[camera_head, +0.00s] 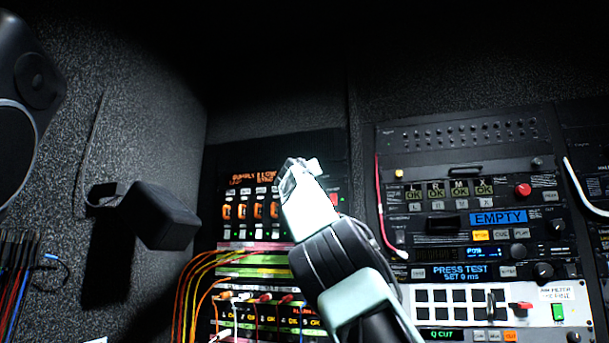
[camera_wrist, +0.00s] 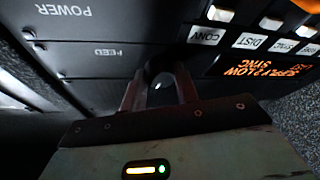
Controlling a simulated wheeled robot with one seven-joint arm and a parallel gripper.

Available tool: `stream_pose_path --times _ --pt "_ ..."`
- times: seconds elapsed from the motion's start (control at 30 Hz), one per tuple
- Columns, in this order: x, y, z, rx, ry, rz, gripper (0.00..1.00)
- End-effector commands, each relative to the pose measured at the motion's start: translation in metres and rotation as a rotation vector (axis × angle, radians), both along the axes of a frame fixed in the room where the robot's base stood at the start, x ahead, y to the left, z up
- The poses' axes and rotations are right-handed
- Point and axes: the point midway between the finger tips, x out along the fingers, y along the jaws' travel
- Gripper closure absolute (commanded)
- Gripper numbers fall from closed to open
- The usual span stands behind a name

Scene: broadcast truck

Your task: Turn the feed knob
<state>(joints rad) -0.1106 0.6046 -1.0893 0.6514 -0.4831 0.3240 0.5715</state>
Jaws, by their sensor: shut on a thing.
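The feed knob (camera_wrist: 163,77) is a small dark round knob beside the FEED label (camera_wrist: 108,53) in the wrist view, where the lettering appears upside down. My gripper (camera_wrist: 160,92) has its two dark fingers on either side of the knob and is shut on it. In the head view my gripper (camera_head: 299,168) reaches up to the top right part of the left rack panel (camera_head: 228,158). It hides the knob there. I cannot tell which way the knob points.
White buttons marked CONV (camera_wrist: 206,36) and DIST (camera_wrist: 250,41) and an amber display (camera_wrist: 262,69) lie close to my fingers. Orange cables (camera_head: 187,285) hang below the left panel. A right rack (camera_head: 390,135) and a dark box (camera_head: 160,215) flank my arm.

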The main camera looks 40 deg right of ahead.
Motion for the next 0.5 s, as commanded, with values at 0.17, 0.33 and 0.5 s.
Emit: stream_pose_path --times 0.17,0.33,0.5 --pt "-0.0019 -0.0004 0.0039 -0.081 0.138 0.003 0.93" --pt "-0.0025 -0.0013 0.0044 -0.163 0.277 0.004 0.93" --pt "-0.0031 -0.0019 0.0047 -0.245 0.412 0.002 0.93"
